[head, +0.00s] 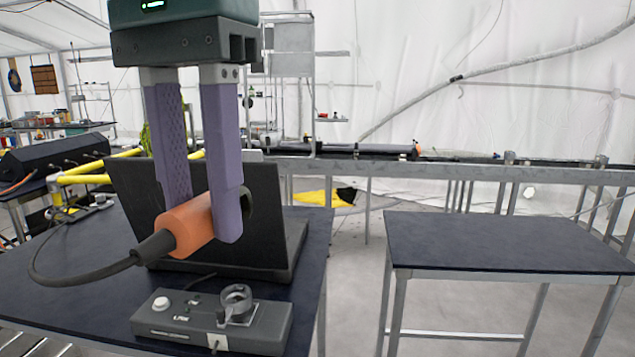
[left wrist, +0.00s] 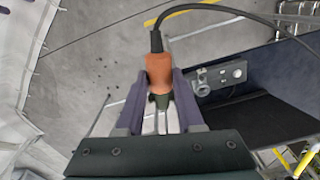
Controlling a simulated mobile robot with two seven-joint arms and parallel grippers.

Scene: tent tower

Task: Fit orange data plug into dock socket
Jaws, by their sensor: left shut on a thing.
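My left gripper (head: 198,218) is shut on the orange data plug (head: 187,226) and holds it in the air above the dark table. The plug's dark cable runs off to the left, and its dark open end points right. In the left wrist view the plug (left wrist: 159,70) sits between the purple fingers (left wrist: 158,98). The grey dock (head: 180,318) lies on the table below the plug, apart from it. Its round socket (head: 236,301) stands near the dock's right end. The dock also shows in the left wrist view (left wrist: 222,77). My right gripper is in neither view.
An open black laptop (head: 265,190) stands on the dark table (head: 40,275) right behind the plug and dock. Another dark table (head: 500,243) at the right is bare. Open floor lies between the two tables. Yellow bars (head: 90,178) stand at the left.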

